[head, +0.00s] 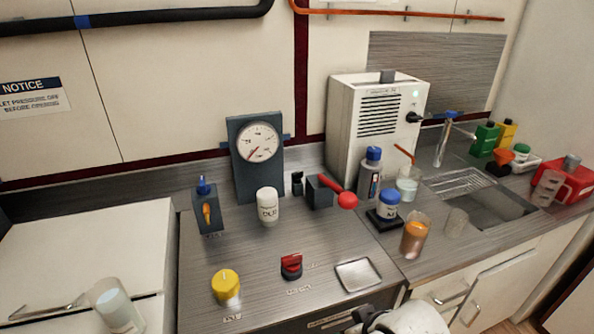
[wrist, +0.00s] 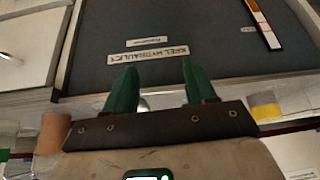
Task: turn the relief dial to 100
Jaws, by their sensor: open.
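A yellow round knob (head: 226,284) stands on the grey bench top at the front left, with a small label in front of it. A red knob on a dark base (head: 291,266) stands to its right, also labelled. I cannot read either label or a setting of 100, so I cannot tell which is the relief dial. A round white gauge (head: 258,142) with a red needle is on the upright dark panel behind. My gripper (wrist: 157,68) shows two green fingers, apart and empty, before a dark surface labelled KREL HYDRAULICS (wrist: 155,54). I see no knob between the fingers.
A red-balled lever (head: 346,200), a white bottle (head: 267,206) and an orange-levered switch block (head: 207,212) stand behind the knobs. A shallow metal tray (head: 358,275) lies right of the red knob. A tumbler (head: 415,235) and a sink (head: 485,205) are farther right.

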